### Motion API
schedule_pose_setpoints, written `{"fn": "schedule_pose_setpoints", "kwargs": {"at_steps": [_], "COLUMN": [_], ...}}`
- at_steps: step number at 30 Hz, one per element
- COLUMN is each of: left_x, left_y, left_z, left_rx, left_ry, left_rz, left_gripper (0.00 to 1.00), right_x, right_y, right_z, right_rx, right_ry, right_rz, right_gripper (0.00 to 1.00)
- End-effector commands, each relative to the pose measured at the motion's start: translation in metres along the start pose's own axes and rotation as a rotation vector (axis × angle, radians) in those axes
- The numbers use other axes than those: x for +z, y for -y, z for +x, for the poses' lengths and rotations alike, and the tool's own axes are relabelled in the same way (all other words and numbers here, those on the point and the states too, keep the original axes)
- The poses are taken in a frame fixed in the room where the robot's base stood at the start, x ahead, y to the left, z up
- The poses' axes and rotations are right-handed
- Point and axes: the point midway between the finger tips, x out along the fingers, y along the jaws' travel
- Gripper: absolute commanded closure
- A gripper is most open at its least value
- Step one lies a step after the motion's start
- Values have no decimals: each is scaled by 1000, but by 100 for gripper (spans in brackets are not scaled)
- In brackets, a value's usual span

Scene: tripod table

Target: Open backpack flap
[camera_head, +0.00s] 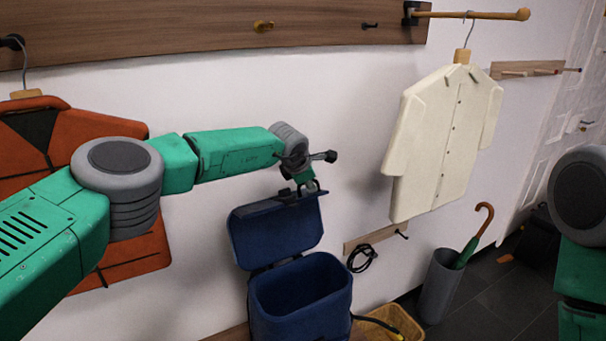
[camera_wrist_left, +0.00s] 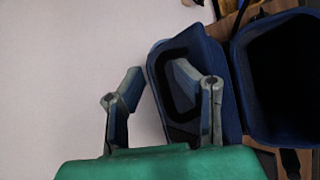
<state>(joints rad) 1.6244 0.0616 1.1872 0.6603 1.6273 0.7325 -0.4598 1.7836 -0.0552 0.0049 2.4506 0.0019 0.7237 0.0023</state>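The blue backpack (camera_head: 300,305) stands with its flap (camera_head: 275,235) raised against the white wall, and its dark inside shows. In the wrist view the flap (camera_wrist_left: 222,105) lies partly behind the right finger, and the open body (camera_wrist_left: 243,60) is to the right. My left gripper (camera_head: 306,189) is at the flap's top edge. Its two fingers (camera_wrist_left: 154,78) are spread apart, with the flap's edge between them in that picture. I cannot tell whether they touch it. My right arm shows at the right edge, but its gripper is out of view.
A cream shirt (camera_head: 440,145) and an orange jacket (camera_head: 130,262) hang on the wall. A grey bin (camera_head: 437,290) with an umbrella and a yellow basket (camera_head: 405,322) stand right of the backpack. Wall pegs and a dark cable (camera_head: 362,259) are near.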

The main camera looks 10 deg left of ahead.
Motion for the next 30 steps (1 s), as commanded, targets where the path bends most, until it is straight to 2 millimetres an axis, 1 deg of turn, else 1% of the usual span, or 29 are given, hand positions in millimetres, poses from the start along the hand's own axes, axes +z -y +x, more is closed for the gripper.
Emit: {"fn": "schedule_pose_setpoints", "kwargs": {"at_steps": [7, 15, 19, 21, 24, 30], "left_x": [-1, -2, -3, -4, -4, -4], "left_y": [-2, -2, -2, -2, -2, -1], "left_z": [-30, -77, -96, -103, -109, -111], "left_rx": [2, 0, -1, -1, -2, -2], "left_ry": [3, 2, 1, 0, -1, -1], "left_rz": [2, 0, 0, -2, -1, -2], "left_gripper": [71, 71, 71, 71, 71, 71], "right_x": [0, 0, 0, -1, -1, -1], "right_y": [0, 0, 0, 0, 0, 0], "right_z": [0, 0, 0, 0, 0, 0], "right_rx": [0, 0, 0, 0, 0, 0], "right_ry": [-1, -1, 0, 0, 0, 0], "right_rz": [0, 0, 0, 0, 0, 0], "right_gripper": [100, 100, 100, 100, 100, 100]}}
